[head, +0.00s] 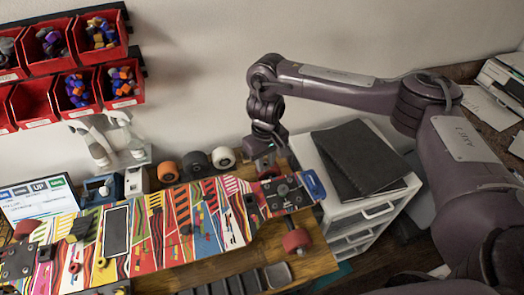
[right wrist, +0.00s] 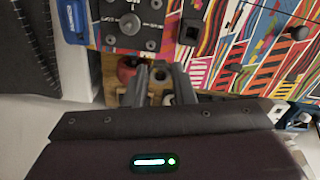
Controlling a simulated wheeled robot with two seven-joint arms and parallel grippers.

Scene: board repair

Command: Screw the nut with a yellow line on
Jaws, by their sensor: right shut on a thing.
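A skateboard deck with a bright striped pattern (head: 215,215) lies on the wooden bench. A black plate with bolts (head: 283,192) is at its right end; in the right wrist view the plate (right wrist: 128,25) is at the top. My right gripper (head: 268,168) is at the deck's far edge beside this end. In the right wrist view its fingers (right wrist: 162,75) are close together below the deck, near a red wheel (right wrist: 126,68). They are shut on a small part, mostly hidden. I cannot make out the nut with a yellow line. My left gripper is not in view.
Loose wheels (head: 195,165) stand behind the deck. A blue object (head: 313,185) is at its right end. A white drawer unit (head: 375,210) carries black folders (head: 358,160). Red bins (head: 121,84) hang on the wall at upper left. A phone-like slab (head: 115,231) lies on the deck.

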